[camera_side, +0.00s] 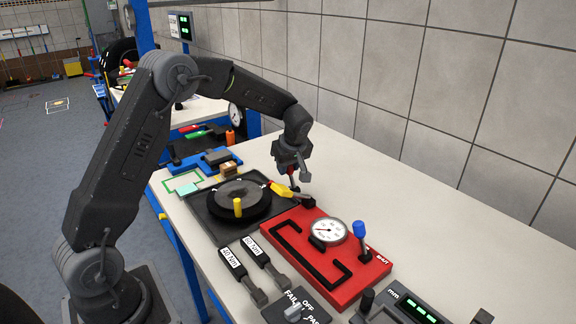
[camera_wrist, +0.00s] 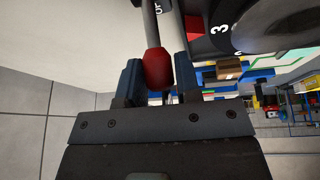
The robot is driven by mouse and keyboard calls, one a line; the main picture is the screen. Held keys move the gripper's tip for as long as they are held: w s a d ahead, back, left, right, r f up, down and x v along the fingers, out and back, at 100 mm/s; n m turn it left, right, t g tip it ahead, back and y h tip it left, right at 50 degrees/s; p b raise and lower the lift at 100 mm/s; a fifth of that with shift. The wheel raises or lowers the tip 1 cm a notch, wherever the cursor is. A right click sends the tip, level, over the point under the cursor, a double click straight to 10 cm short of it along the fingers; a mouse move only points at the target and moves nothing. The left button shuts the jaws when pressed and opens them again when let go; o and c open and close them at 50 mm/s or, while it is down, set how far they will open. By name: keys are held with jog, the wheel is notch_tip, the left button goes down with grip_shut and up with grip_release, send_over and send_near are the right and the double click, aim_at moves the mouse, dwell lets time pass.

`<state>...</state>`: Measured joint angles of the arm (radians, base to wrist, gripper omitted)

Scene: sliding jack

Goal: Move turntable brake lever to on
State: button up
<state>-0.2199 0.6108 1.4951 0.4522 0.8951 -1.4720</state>
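The turntable is a dark disc (camera_side: 239,200) with a grey centre and a yellow peg, on a black base plate. Its brake lever has a red knob, seen in the wrist view (camera_wrist: 157,68) between my two blue fingers. My gripper (camera_side: 294,181) points down at the back right of the turntable, and its fingertips (camera_wrist: 157,76) are on either side of the knob. Little or no gap shows between fingers and knob; I cannot tell if they press on it. The lever's foot is mostly hidden.
A red panel (camera_side: 350,283) with a black slot, a gauge (camera_side: 328,231) and a blue-knobbed lever (camera_side: 359,229) lies in front right. A tiled wall stands behind. Bare tabletop (camera_side: 420,210) is free along the wall.

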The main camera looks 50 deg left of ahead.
grip_shut()
jog(key=shift+d+r+y, duration=0.15)
jog(key=shift+d+y, duration=0.5)
jog(key=shift+y, duration=0.25)
jog(key=shift+d+r+y, duration=0.15)
jog(key=shift+d+y, duration=0.45)
jog(key=shift+y, duration=0.3)
jog(key=shift+d+y, duration=0.55)
jog(key=shift+y, duration=0.35)
jog(key=shift+d+y, duration=0.55)
jog(key=shift+y, duration=0.35)
jog(key=shift+o, duration=2.2)
grip_release()
